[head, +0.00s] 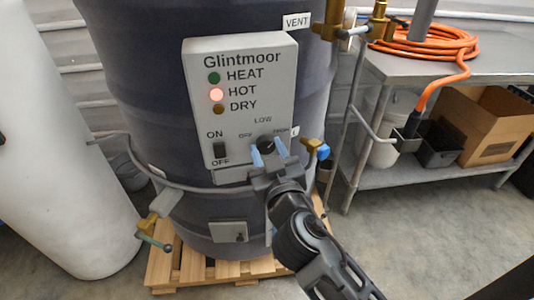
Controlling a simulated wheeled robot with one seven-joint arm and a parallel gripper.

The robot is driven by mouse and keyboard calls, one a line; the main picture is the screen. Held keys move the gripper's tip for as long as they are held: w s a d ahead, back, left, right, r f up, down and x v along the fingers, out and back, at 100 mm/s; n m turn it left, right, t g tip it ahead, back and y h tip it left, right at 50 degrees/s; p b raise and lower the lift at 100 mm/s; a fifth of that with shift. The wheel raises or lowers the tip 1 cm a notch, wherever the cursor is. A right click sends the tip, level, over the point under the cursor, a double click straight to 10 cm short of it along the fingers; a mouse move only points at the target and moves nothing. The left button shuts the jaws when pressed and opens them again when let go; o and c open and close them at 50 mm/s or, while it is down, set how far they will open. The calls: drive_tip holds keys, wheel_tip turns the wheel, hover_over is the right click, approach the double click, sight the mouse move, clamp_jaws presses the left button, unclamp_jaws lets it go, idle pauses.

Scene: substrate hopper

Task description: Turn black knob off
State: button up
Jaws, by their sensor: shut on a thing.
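The black knob (266,141) is on the lower right of the grey Glintmoor control panel (200,62), under the word LOW. My gripper (267,150) is at the knob, with its light blue fingertips on either side of it, shut on it. The gripper and fingers hide part of the knob and some of the dial marks, so I cannot tell its exact setting. The red HOT light (216,95) glows. The green HEAT light (214,78) and the brown DRY light (218,109) look dim. A black ON/OFF switch (219,149) is left of the knob.
The panel is on a dark drum (140,70) standing on a wooden pallet (185,268). Brass valves (314,150) and pipes stick out near my gripper. A metal table (400,68) with an orange hose (425,45) is at the right. A white cylinder (55,150) stands at the left.

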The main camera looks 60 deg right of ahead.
drive_tip(key=n, duration=0.4)
drive_tip(key=shift+n, duration=0.4)
drive_tip(key=n, duration=0.5)
drive_tip(key=shift+r+p, duration=0.1)
drive_tip(key=shift+p, duration=0.3)
drive_tip(key=n+p, duration=0.2)
drive_tip(key=n, duration=0.3)
drive_tip(key=shift+r+n, duration=0.1)
drive_tip(key=shift+n, duration=0.3)
drive_tip(key=shift+n+p, duration=1.55)
drive_tip(key=shift+n, duration=1.05)
drive_tip(key=o, duration=1.1)
drive_tip(key=shift+c, duration=0.2)
drive_tip(key=b+v, duration=0.2)
drive_tip(key=v, duration=0.5)
drive_tip(key=shift+s+a, duration=0.2)
drive_tip(key=shift+a, duration=0.1)
